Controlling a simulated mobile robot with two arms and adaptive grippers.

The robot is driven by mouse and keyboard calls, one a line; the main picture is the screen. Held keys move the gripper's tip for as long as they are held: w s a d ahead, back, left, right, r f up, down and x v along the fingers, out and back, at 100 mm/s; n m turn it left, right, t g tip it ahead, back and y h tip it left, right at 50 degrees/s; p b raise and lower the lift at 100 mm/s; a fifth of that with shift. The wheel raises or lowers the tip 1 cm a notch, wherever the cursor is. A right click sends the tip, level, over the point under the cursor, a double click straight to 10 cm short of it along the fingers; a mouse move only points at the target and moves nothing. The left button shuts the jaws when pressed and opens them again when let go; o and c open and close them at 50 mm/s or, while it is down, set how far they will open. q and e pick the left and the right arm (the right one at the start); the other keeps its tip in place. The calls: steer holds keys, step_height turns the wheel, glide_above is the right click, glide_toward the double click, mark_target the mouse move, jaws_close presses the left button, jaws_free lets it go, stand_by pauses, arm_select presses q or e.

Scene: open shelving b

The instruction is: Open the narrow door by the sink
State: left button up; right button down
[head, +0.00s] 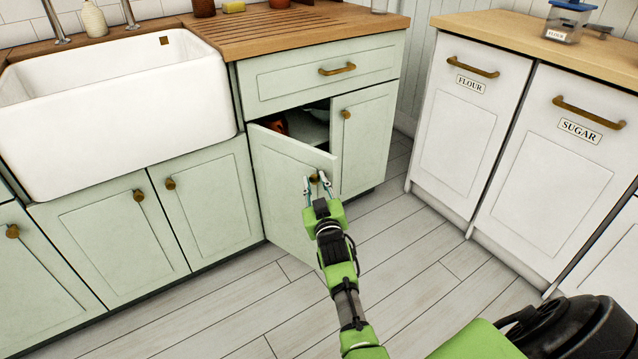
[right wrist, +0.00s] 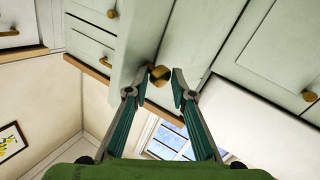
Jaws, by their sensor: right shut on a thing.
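The narrow door (head: 281,177) is a pale green cabinet door right of the sink (head: 120,110), below a drawer. It stands partly open, swung out from its left side, and a dark gap shows above it. My right gripper (head: 317,182) is at the door's round brass knob (head: 314,177) near its free upper corner. It is shut on the knob. The right wrist view shows the brass knob (right wrist: 160,74) between the two fingertips, partly covered by them. My left gripper is in neither view.
Inside the cabinet, a reddish object (head: 277,123) shows in part. The closed neighbouring door (head: 362,140) is right of the opening, under the closed drawer (head: 320,76). White flour and sugar cabinets (head: 460,125) stand at the right. Bare plank floor (head: 405,235) lies between.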

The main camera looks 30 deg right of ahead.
mark_target(309, 154)
steer(key=shift+w+a+r+t+y, duration=0.15)
steer(key=shift+w+a+r, duration=0.1)
steer(key=shift+a, duration=0.15)
steer(key=shift+w+a+r+t+y, duration=0.1)
steer(key=shift+w+a+t+y, duration=0.1)
steer(key=shift+a, duration=0.2)
steer(key=c, duration=1.8)
jaws_free()
steer(key=shift+w+a, duration=0.2)
steer(key=shift+w, duration=0.05)
steer(key=shift+r, duration=0.15)
steer(key=r, duration=0.8)
steer(key=shift+s+d+r, duration=0.25)
steer(key=shift+d+r, duration=0.1)
steer(key=shift+d, duration=0.05)
